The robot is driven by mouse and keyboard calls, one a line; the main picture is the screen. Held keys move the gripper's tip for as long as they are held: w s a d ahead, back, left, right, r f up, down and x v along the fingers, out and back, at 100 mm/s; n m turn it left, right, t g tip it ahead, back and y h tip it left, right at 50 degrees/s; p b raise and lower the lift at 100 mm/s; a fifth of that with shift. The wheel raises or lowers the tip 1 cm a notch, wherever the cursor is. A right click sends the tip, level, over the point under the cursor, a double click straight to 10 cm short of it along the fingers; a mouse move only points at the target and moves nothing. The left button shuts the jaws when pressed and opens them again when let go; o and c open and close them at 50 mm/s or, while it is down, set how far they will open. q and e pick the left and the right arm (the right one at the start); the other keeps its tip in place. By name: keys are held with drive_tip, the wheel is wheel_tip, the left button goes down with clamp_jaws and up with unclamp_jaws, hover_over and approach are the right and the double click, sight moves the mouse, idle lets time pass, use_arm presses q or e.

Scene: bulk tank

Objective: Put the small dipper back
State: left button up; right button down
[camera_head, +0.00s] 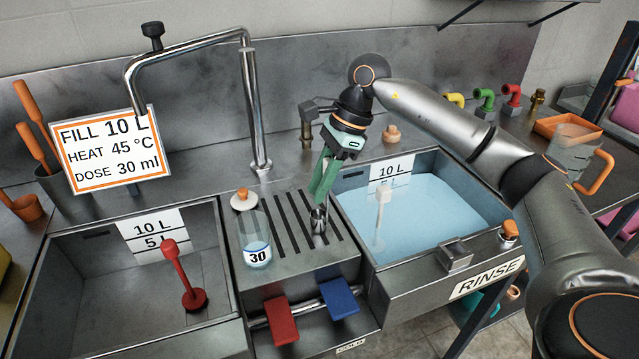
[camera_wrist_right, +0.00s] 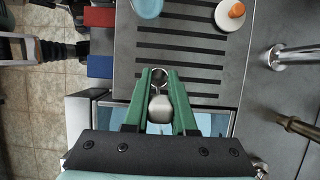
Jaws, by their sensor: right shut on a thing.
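My right gripper (camera_head: 321,192) is over the slotted drain deck (camera_head: 290,262) between the two basins, with its green fingers pointing down. It is shut on a small shiny metal piece, seemingly the small dipper (camera_head: 319,219), at its fingertips. In the right wrist view the dipper (camera_wrist_right: 160,107) shows as a rounded silver body with a ring-like end, between the green fingers of the gripper (camera_wrist_right: 159,82). I cannot tell whether the dipper touches the deck. My left gripper is not in view.
A clear cylinder marked 30 (camera_head: 255,240) and a white disc with an orange knob (camera_head: 243,199) stand left on the deck. The right basin holds blue liquid (camera_head: 425,210); the left basin (camera_head: 110,300) has a red plunger (camera_head: 192,298). A tall faucet (camera_head: 252,110) rises behind.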

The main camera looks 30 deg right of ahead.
drive_tip(key=c, duration=0.7)
unclamp_jaws()
drive_tip(key=shift+f, duration=0.1)
drive_tip(key=shift+c, duration=0.2)
drive_tip(key=p+v, duration=0.1)
drive_tip(key=v, duration=1.1)
